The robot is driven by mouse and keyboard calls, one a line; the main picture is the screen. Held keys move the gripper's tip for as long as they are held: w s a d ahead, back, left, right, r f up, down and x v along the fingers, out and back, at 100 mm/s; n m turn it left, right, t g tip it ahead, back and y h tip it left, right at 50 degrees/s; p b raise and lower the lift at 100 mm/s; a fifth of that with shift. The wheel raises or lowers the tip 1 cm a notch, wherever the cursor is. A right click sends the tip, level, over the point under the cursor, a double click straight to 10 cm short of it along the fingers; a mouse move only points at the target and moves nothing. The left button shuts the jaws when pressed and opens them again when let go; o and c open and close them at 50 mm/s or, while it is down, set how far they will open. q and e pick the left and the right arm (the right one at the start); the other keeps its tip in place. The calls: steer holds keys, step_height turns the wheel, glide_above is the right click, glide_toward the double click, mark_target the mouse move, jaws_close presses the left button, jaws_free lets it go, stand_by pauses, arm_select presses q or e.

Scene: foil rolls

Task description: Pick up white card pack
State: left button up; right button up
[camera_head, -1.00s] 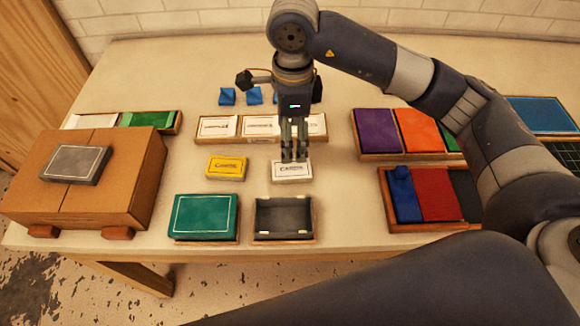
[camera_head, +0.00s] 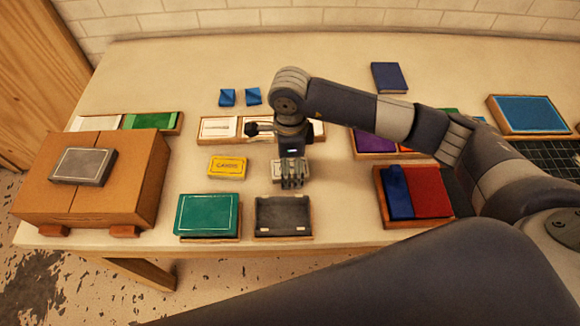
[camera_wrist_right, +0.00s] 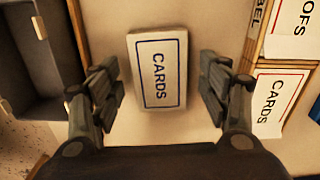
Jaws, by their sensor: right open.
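The white card pack (camera_wrist_right: 158,72) lies flat on the table, with a dark blue border and the word CARDS on top. In the right wrist view it sits between the two spread fingers of my right gripper (camera_wrist_right: 160,90), with a gap on each side. In the head view the right gripper (camera_head: 291,181) points down over the white card pack (camera_head: 276,171) and hides most of it. The right gripper is open and empty. My left gripper is not in view.
A yellow card pack (camera_head: 228,167) lies left of the white one. An empty dark tray (camera_head: 284,216) and a tray with a green box (camera_head: 208,214) stand in front. A row of white labelled cards (camera_head: 217,128) is behind. A cardboard box (camera_head: 100,190) stands left.

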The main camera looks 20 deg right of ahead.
steer(key=c, duration=1.2)
steer(key=shift+r, duration=0.1)
